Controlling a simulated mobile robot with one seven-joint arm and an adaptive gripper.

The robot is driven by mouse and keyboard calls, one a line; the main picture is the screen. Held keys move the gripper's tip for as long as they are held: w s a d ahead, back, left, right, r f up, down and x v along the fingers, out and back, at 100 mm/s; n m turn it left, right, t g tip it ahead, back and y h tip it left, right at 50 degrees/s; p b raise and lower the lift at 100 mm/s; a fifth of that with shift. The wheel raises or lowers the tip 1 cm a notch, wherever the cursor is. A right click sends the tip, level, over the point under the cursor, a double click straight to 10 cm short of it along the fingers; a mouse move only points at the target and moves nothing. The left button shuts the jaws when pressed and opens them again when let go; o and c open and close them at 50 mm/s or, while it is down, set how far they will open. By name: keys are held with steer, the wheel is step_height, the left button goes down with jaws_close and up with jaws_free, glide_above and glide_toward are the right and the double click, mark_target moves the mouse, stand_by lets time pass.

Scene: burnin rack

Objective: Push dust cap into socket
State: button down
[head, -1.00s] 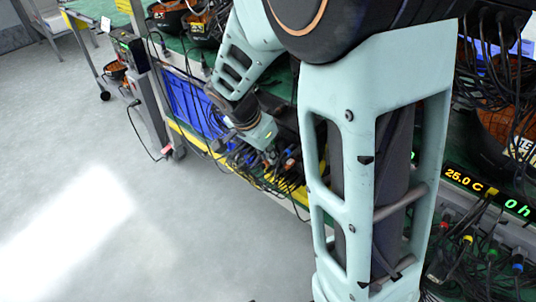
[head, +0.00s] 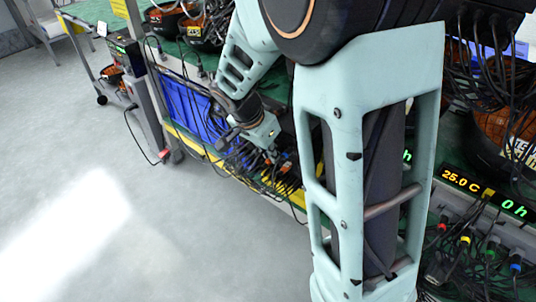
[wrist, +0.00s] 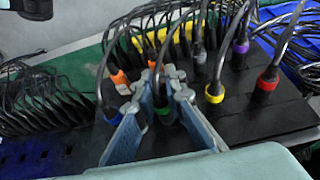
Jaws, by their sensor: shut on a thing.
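My gripper (wrist: 161,78) has its two pale blue fingers shut around a dark thing with a green ring (wrist: 164,114), which I take to be the dust cap. The fingers hide much of it. The socket under it is hidden, and I cannot tell how deep the cap sits. In the head view my gripper (head: 274,146) reaches down and right over the black connector panel, and the cap is too small to make out there.
Plugs with yellow (wrist: 215,93), red (wrist: 268,79), purple (wrist: 241,46) and orange (wrist: 120,80) rings stand close around the fingers. Black cables crowd the panel (wrist: 262,120). Blue bins (head: 190,110) stand behind. Open floor lies at left.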

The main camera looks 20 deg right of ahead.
steer(key=shift+w+d, duration=0.15)
steer(key=shift+d, duration=0.05)
steer(key=c, duration=1.9)
jaws_free()
